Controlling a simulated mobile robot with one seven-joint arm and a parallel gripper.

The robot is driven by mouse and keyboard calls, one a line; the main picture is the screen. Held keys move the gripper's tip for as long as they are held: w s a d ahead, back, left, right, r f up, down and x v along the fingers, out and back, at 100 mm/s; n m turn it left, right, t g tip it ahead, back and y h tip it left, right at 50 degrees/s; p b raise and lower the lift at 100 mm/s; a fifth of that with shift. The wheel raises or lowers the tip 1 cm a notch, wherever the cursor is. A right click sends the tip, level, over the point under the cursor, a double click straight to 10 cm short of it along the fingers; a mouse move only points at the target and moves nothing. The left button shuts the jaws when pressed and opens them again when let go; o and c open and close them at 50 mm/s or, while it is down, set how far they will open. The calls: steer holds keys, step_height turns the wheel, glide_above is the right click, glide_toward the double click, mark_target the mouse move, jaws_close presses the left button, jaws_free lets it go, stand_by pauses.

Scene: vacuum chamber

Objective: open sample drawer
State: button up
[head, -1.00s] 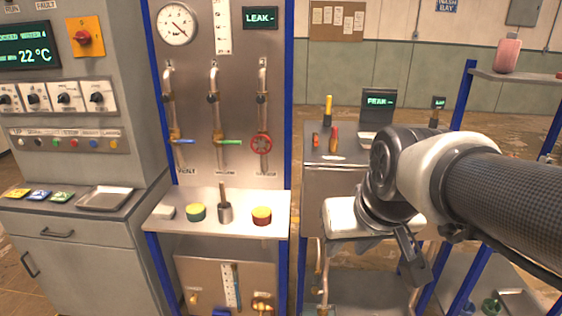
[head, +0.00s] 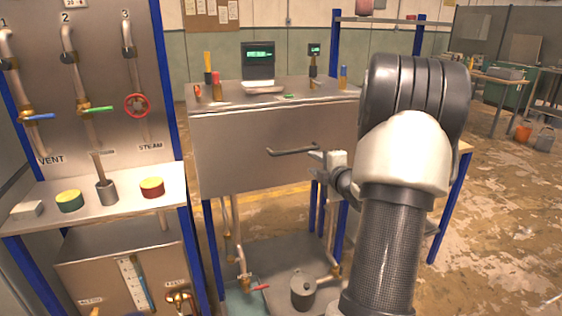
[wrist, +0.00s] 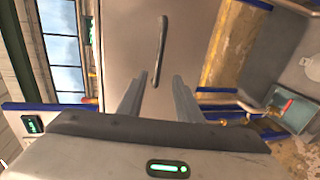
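The sample drawer (head: 240,135) appears to be the wide steel front panel of the bench in the middle of the head view. It looks shut. Its dark bar handle (head: 290,151) runs across the panel; it also shows in the wrist view (wrist: 161,45), where it stands nearly upright. My gripper (head: 320,158) is at the right end of the handle in the head view. In the wrist view my gripper (wrist: 158,82) has its two fingers apart, with the handle's near end between or just beyond the tips. I cannot tell whether they touch it.
On the bench top stand a small green-lit display (head: 258,62) and several tools. A valve panel (head: 88,90) with a shelf is at the left. Pipes and a metal pot (head: 302,291) are below the drawer. Open floor (head: 500,220) lies to the right.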

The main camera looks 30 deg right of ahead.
mark_target(295, 152)
steer(key=x, duration=1.7)
steer(key=shift+w+b, duration=0.15)
steer(key=shift+b, duration=0.25)
steer(key=shift+c, duration=0.4)
jaws_close()
